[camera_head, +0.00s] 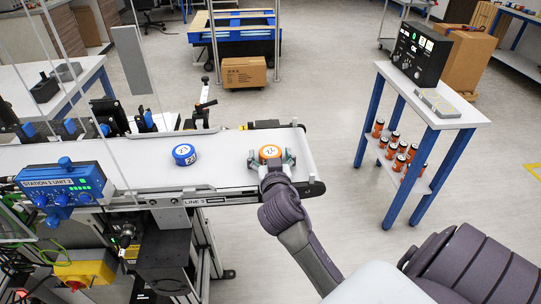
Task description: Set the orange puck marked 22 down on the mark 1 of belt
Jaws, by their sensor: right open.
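The orange puck (270,152), with a white top marked 22, sits on the white belt (225,170) near the belt's right end. My right gripper (272,160) is at the puck with its fingers spread on either side of it; the fingers are open. I cannot tell whether a finger touches the puck. A blue puck (185,155) with a white marked top lies on the belt to the left. Mark 1 of the belt cannot be made out. My left gripper does not show.
A blue control box (62,186) stands at the belt's left front. A white side table (432,100) with several orange cans on its lower shelf is to the right. A cardboard box (244,73) sits behind the belt. Floor between belt and table is clear.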

